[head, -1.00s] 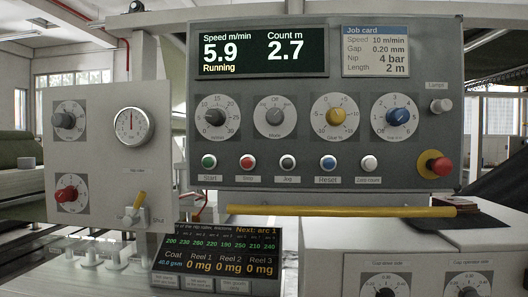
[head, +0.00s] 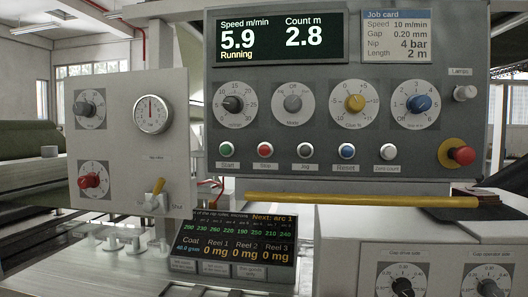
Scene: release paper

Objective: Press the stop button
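The stop button (head: 265,149) is a small round red button on the grey control panel (head: 450,120). It sits in the row under the dials, between the green start button (head: 226,149) and the dark jog button (head: 305,150). Its label is blurred. The display (head: 275,38) above reads speed 5.9 m/min, count 2.8 m and "Running". A larger red mushroom button (head: 462,155) on a yellow base sits at the panel's lower right. Neither of my grippers shows in the head view.
A yellow bar (head: 345,199) runs along the panel's lower edge. A pale side panel (head: 125,120) with dials, a gauge and a yellow-handled lever (head: 156,189) stands at left. A lower display (head: 238,232) and a white box (head: 345,250) with dials lie below. The space before the buttons is clear.

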